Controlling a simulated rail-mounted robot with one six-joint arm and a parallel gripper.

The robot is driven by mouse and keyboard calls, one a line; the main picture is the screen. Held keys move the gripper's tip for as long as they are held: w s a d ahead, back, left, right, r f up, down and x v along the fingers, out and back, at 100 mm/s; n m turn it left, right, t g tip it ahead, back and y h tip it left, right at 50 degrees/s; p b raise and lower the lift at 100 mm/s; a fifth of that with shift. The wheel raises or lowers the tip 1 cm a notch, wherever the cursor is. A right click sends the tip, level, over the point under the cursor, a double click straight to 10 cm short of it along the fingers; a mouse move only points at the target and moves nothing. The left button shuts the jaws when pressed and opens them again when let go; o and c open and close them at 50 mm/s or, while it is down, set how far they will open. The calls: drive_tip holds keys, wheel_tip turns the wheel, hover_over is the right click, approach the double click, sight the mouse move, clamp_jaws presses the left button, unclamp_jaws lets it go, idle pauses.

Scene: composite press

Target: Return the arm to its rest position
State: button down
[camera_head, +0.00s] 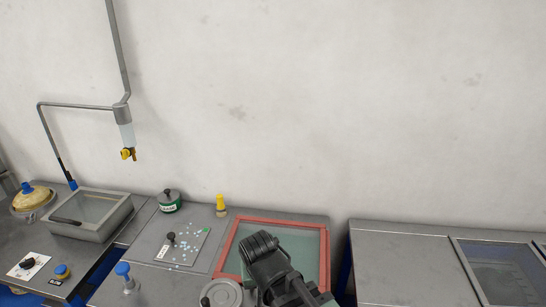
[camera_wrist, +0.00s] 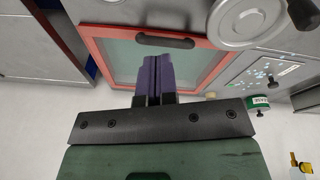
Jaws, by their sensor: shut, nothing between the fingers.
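My gripper (camera_wrist: 155,72) shows in the wrist view with its two purple fingers together and nothing between them. The fingers overlap the red-framed glass panel (camera_wrist: 88,45) in that view. I cannot tell the height between them. In the head view, a dark part of my arm covers the lower middle of the red-framed panel (camera_head: 306,240); the fingertips cannot be made out there.
A round metal lid (camera_wrist: 251,18) is beside the panel. A green-labelled pot (camera_head: 168,202) and a yellow-topped bottle (camera_head: 221,205) stand behind. A grey basin (camera_head: 92,213) is at left; a bare bench (camera_head: 405,264) is at right.

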drive_tip(key=d+m+g, duration=0.1)
drive_tip(key=d+g, duration=0.1)
drive_tip(key=d, duration=1.7)
drive_tip(key=shift+d+f+m+g+y, duration=0.25)
drive_tip(key=shift+d+m+g+y, duration=0.05)
drive_tip(key=shift+d, duration=0.1)
